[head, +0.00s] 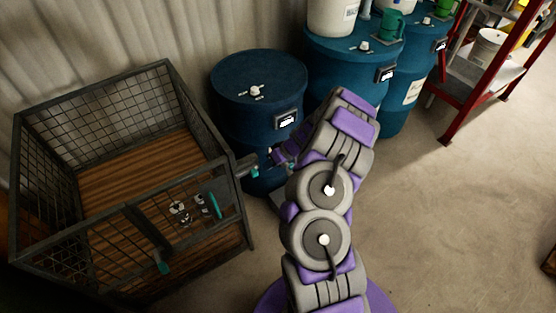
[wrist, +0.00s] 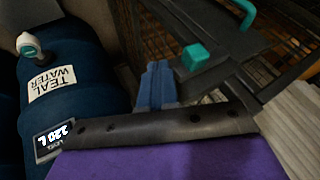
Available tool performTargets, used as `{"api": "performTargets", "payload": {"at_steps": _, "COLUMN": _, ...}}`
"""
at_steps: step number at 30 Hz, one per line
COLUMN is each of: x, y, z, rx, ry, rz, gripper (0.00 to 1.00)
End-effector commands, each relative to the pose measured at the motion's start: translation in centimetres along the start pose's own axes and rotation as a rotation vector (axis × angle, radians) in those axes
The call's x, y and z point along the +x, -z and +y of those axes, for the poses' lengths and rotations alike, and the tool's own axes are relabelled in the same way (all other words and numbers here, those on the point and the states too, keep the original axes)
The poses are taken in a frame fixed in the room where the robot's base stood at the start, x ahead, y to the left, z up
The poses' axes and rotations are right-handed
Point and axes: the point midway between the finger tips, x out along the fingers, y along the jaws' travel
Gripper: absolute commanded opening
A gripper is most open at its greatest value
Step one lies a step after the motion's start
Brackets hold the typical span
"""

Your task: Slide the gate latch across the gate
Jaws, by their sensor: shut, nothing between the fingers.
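The gate latch (head: 246,165) is a dark bar at the right corner of the wire-mesh pen, with a small teal knob (wrist: 195,57). The gate (head: 185,213) is the front mesh panel of the pen and carries a curved teal handle (head: 214,205), which also shows at the top of the wrist view (wrist: 244,14). My gripper (head: 273,157) is at the latch end, just right of the knob in the head view. In the wrist view its blue fingers (wrist: 157,86) are together and empty, beside the knob. I cannot tell whether they touch it.
A blue drum (head: 258,85) stands close behind my gripper; its "TEAL WATER" label (wrist: 52,83) shows in the wrist view. More blue drums (head: 350,55) and a red-framed shelf (head: 490,70) stand further right. The concrete floor (head: 450,220) at right is clear.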

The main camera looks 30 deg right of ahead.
Motion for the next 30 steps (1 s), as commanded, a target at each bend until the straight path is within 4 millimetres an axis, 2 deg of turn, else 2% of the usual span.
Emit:
{"api": "performTargets", "payload": {"at_steps": 6, "x": 0.7, "y": 0.1, "z": -1.6, "rx": 0.0, "ry": 0.001, "rz": 0.002, "gripper": 0.0}}
{"api": "performTargets", "payload": {"at_steps": 20, "x": 0.9, "y": 0.1, "z": -1.9, "rx": 0.0, "ry": 0.0, "rz": 0.002, "gripper": 0.0}}
{"api": "performTargets", "payload": {"at_steps": 23, "x": 1.4, "y": 0.1, "z": -2.5, "rx": -0.001, "ry": 0.001, "rz": 0.002, "gripper": 0.0}}
{"api": "performTargets", "payload": {"at_steps": 30, "x": 3.1, "y": 0.0, "z": -5.5, "rx": -0.002, "ry": 0.001, "rz": 0.001, "gripper": 0.0}}
